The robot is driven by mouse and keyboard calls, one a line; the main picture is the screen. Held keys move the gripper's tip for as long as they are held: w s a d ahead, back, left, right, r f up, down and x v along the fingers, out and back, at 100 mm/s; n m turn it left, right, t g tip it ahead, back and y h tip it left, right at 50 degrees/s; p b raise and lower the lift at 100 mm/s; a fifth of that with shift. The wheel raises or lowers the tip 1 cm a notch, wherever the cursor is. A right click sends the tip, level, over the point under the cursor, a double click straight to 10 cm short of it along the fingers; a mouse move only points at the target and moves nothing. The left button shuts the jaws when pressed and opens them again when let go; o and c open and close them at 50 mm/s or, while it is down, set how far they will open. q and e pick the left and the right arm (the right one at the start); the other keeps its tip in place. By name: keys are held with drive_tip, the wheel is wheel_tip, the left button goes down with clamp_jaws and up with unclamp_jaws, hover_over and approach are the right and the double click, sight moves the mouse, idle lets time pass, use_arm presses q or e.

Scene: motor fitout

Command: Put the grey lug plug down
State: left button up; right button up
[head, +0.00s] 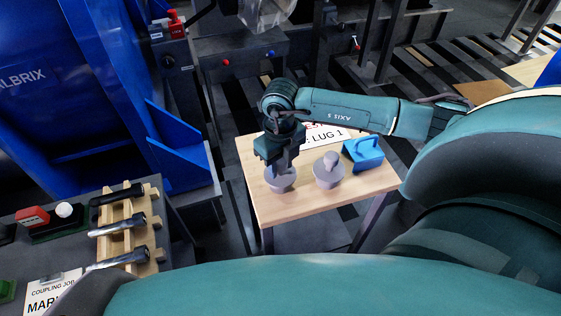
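My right gripper (282,168) points down over the small wooden table and is shut on the knob of a grey lug plug (280,184). The knob is mostly hidden by the fingers. The plug is upright, at or very near the table top; I cannot tell if it touches. A second grey lug plug (328,173) stands upright on the table just to the right, its knob free. My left gripper is not in view.
A wooden rack (126,228) with dark tools stands on a grey bench at left. A large blue machine (60,100) is behind.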

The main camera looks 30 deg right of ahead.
drive_tip(key=o, duration=0.4)
drive_tip(key=shift+c, duration=0.2)
